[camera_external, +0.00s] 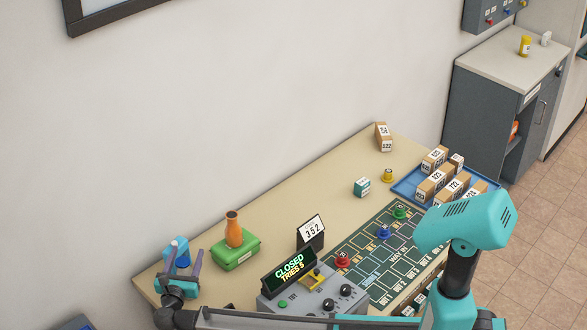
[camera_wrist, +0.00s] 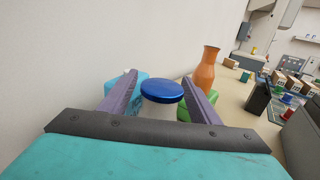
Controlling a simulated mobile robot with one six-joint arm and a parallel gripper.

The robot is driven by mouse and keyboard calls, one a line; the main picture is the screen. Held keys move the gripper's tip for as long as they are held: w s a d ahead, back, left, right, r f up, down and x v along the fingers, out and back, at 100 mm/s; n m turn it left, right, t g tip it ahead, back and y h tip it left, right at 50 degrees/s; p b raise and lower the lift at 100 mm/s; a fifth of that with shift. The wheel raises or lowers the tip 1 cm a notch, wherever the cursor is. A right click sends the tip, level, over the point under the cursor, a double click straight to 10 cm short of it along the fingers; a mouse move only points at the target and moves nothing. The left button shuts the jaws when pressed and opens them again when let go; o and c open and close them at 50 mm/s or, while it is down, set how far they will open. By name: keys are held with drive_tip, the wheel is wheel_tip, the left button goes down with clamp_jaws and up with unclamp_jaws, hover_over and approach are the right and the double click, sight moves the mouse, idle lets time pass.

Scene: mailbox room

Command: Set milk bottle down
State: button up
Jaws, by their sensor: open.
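The milk bottle shows in the wrist view as a round dark-blue cap (camera_wrist: 162,91) over a pale body (camera_wrist: 157,113). It stands between the two purple fingers of my open gripper (camera_wrist: 160,88), with the cap just beyond the fingertips' middle. In the external view my gripper (camera_external: 184,262) is at the left end of the table, around a blue cap (camera_external: 184,258). The bottle's body is mostly hidden by the fingers there. I cannot tell whether a finger touches it.
A light-blue object (camera_external: 174,247) is close behind the gripper. An orange vase (camera_external: 234,228) stands on a green box (camera_external: 236,254) just to the right. The wall is close behind. A control box (camera_external: 318,296), small boxes and a blue tray (camera_external: 402,187) lie further right on the table.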

idle(0.3)
clamp_jaws()
drive_tip(key=shift+r, duration=0.15)
idle(0.3)
wheel_tip(320, 180, up, 10)
drive_tip(key=b, duration=0.1)
drive_tip(key=shift+b, duration=0.3)
idle(0.3)
idle(0.5)
